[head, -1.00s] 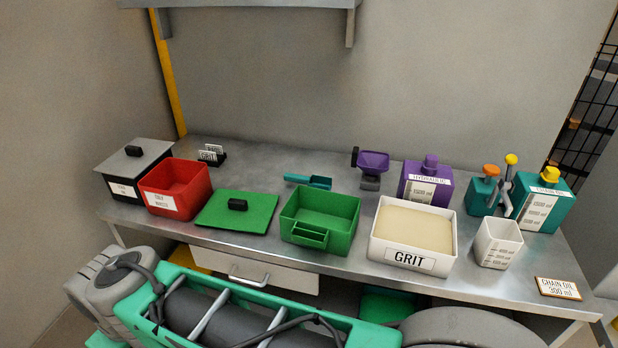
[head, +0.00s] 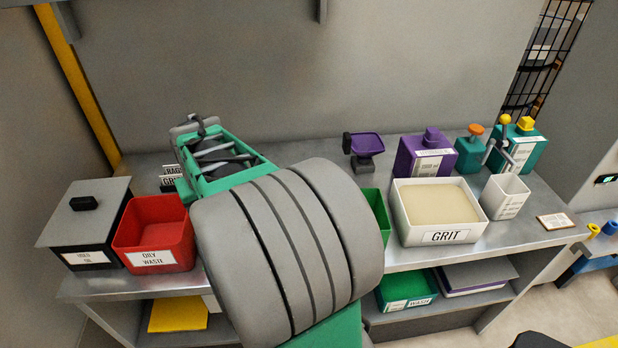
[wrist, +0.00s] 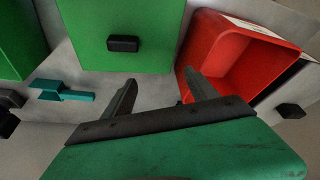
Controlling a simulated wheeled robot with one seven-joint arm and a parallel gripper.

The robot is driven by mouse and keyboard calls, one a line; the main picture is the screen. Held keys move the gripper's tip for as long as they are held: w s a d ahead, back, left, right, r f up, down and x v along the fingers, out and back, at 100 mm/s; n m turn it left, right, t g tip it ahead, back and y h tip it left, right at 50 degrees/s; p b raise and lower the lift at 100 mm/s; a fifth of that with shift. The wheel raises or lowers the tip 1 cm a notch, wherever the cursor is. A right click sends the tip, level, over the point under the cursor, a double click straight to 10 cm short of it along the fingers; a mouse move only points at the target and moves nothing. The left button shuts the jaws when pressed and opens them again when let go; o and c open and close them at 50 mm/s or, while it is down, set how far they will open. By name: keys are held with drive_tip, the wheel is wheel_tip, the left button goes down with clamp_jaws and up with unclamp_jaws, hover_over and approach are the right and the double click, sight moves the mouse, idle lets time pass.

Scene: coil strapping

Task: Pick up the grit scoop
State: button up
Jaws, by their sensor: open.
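The grit scoop (wrist: 62,91), a teal scoop with a flat handle, lies on the steel bench at the left of the wrist view. In the head view it is hidden behind my arm. My gripper (wrist: 163,82) is open and empty, its two dark fingers spread apart in the wrist view. It is over the bench between the green lid and the red bin, well to the right of the scoop in that view, not touching it.
The green lid (wrist: 150,55) with a black knob lies flat; the red oily waste bin (head: 153,225) stands close to my fingers. The white grit box (head: 402,225), purple funnel (head: 366,146) and purple can (head: 408,160) stand further right in the head view.

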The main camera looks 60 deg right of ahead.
drive_tip(key=shift+o, duration=0.7)
drive_tip(key=d+f+m, duration=0.1)
drive_tip(key=d+m, duration=0.1)
drive_tip(key=d, duration=0.9)
drive_tip(key=shift+s+h+p, duration=0.15)
drive_tip(key=shift+h+p, duration=0.25)
drive_tip(key=o, duration=0.5)
drive_tip(key=s+d+f+m, duration=0.1)
drive_tip(key=d, duration=0.4)
drive_tip(key=s+d+f+m, duration=0.1)
drive_tip(key=s+d, duration=0.1)
drive_tip(key=d, duration=0.3)
drive_tip(key=s+d+f+m+h+p, duration=0.1)
drive_tip(key=d+f, duration=0.1)
drive_tip(key=d, duration=0.3)
drive_tip(key=shift+s+g, duration=0.15)
drive_tip(key=shift+g, duration=0.25)
drive_tip(key=shift+c, duration=0.2)
drive_tip(key=shift+o, duration=0.3)
drive_tip(key=p+x, duration=0.2)
drive_tip(key=x, duration=0.5)
drive_tip(key=shift+w+d+f, duration=0.2)
drive_tip(key=shift+w+d, duration=0.05)
drive_tip(key=shift+d, duration=0.05)
drive_tip(key=c, duration=1.5)
